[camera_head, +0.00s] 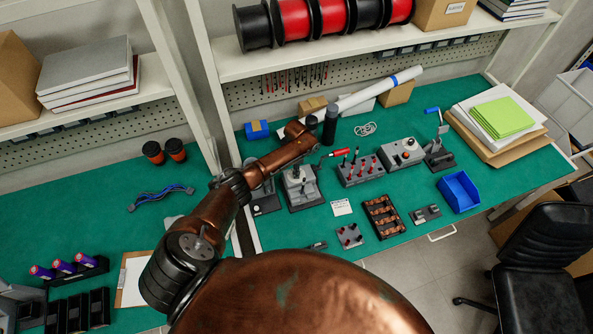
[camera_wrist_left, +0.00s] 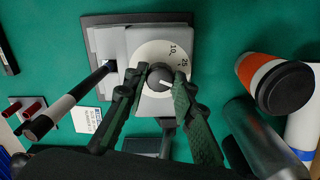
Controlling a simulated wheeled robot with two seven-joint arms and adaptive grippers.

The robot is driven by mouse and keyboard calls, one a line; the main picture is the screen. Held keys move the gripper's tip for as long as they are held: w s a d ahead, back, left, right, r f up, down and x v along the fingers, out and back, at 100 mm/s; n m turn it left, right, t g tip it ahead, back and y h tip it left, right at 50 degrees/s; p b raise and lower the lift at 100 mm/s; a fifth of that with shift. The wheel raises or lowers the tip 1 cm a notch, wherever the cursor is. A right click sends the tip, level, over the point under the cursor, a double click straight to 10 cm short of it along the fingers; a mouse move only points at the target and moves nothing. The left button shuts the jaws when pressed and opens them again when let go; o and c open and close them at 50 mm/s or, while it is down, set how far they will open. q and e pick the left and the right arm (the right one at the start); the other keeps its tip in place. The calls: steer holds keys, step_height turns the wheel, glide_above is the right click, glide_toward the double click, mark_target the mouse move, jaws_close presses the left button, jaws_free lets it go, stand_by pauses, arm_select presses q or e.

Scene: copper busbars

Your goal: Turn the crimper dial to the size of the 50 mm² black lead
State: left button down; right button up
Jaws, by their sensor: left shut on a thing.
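The crimper (camera_head: 303,194) is a grey unit on a dark base on the green bench, partly behind my left arm. In the left wrist view its dial (camera_wrist_left: 149,55) is a pale disc; marks 10 and 25 are readable. My left gripper (camera_wrist_left: 160,88) is shut on the knob, a finger on each side. I cannot pick out the 50 mm² black lead. My right gripper is not in view.
A black-and-white bar (camera_wrist_left: 66,104) rises left of the dial. A cup with an orange band (camera_wrist_left: 277,82) and a dark cylinder (camera_wrist_left: 255,135) stand close on the right. A white card (camera_head: 342,207), a blue bin (camera_head: 460,191) and a busbar tray (camera_head: 383,216) lie farther right.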

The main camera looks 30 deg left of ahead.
arm_select(q)
steer(key=m, duration=0.3)
steer(key=shift+m, duration=0.3)
steer(key=shift+m+b, duration=0.5)
steer(key=shift+m, duration=1.3)
steer(key=c, duration=1.6)
jaws_free()
step_height(320, 180, up, 12)
steer(key=shift+d+f, duration=0.1)
